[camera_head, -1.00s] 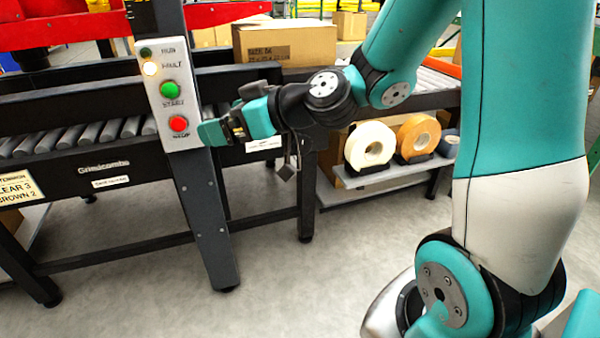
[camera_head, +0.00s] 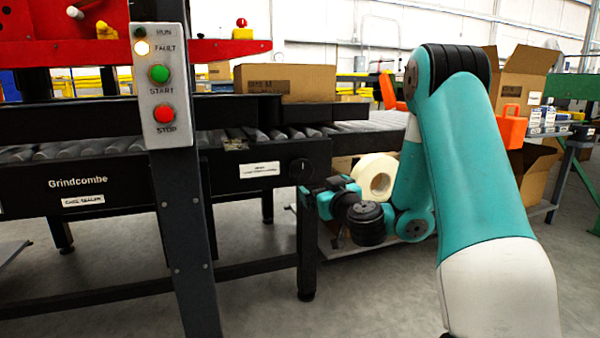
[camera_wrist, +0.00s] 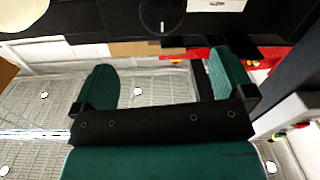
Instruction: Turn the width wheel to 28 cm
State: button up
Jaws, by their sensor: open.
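The width wheel appears to be the round black knob (camera_head: 301,171) on the end of the black conveyor side beam, right of a white label. A black round knob with a short white mark (camera_wrist: 162,14) also shows at the top of the wrist view, partly cut off by the frame edge. No width reading is legible. My gripper (camera_head: 311,192) is just below and in front of the knob in the head view. In the wrist view my gripper (camera_wrist: 165,76) has its two green fingers wide apart with nothing between them, and the knob lies beyond the fingertips.
A post with START (camera_head: 158,73) and STOP (camera_head: 163,113) buttons and a lit fault lamp (camera_head: 141,47) stands left. A cardboard box (camera_head: 285,83) sits on the rollers. A tape roll (camera_head: 376,177) is behind my arm. Open floor lies in front.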

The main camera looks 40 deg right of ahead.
aim_at(303, 172)
jog(key=p+x, duration=1.4)
jog(key=shift+w+a+r, duration=0.1)
jog(key=shift+w, duration=0.05)
jog(key=shift+w+d, duration=0.3)
jog(key=shift+w, duration=0.35)
jog(key=c, duration=0.9)
